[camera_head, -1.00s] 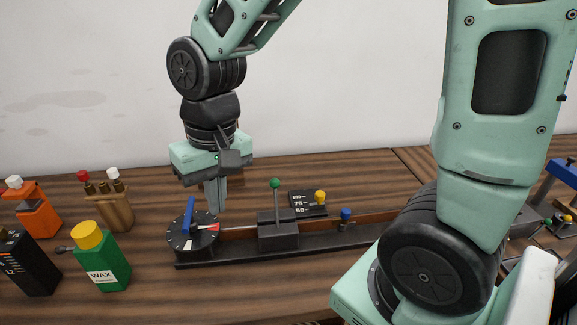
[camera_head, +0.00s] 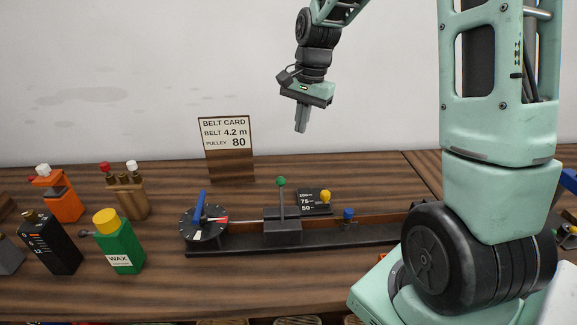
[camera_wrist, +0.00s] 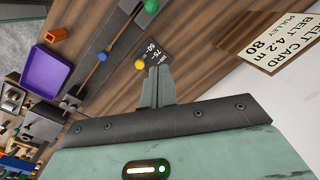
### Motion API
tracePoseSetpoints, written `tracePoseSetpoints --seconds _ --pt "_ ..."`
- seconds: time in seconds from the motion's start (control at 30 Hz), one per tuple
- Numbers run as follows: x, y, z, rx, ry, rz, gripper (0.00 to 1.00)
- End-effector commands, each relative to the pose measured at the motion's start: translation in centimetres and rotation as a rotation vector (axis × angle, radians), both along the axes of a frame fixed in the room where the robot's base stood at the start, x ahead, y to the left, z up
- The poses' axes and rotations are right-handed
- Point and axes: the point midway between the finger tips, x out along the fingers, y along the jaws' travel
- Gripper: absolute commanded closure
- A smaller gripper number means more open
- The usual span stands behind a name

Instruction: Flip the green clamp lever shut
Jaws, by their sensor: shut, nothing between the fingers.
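The green clamp lever is a thin rod with a green ball knob (camera_head: 281,181). It stands upright on the dark clamp block (camera_head: 282,231) on the long black rail (camera_head: 340,239). The green knob also shows at the top of the wrist view (camera_wrist: 151,6). My gripper (camera_head: 301,130) is shut and empty. It hangs in the air above and a little right of the lever, touching nothing. In the wrist view its shut fingers (camera_wrist: 157,88) point toward the scale plate.
A dial with a blue handle (camera_head: 200,212) sits left of the block. A yellow knob (camera_head: 325,197) and a blue knob (camera_head: 348,214) stand to its right. The belt card (camera_head: 227,135) stands behind. A green wax bottle (camera_head: 119,245) and other containers are at left.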

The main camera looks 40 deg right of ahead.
Motion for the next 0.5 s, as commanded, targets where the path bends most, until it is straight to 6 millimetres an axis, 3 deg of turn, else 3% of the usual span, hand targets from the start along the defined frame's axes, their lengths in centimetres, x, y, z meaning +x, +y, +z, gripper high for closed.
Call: tracePoseSetpoints --seconds 0.27,0.5 --pt "0.1 0.3 -1.9 0.002 0.005 0.002 1.0" --pt "0.5 0.8 -6.6 0.003 0.007 0.004 1.0"
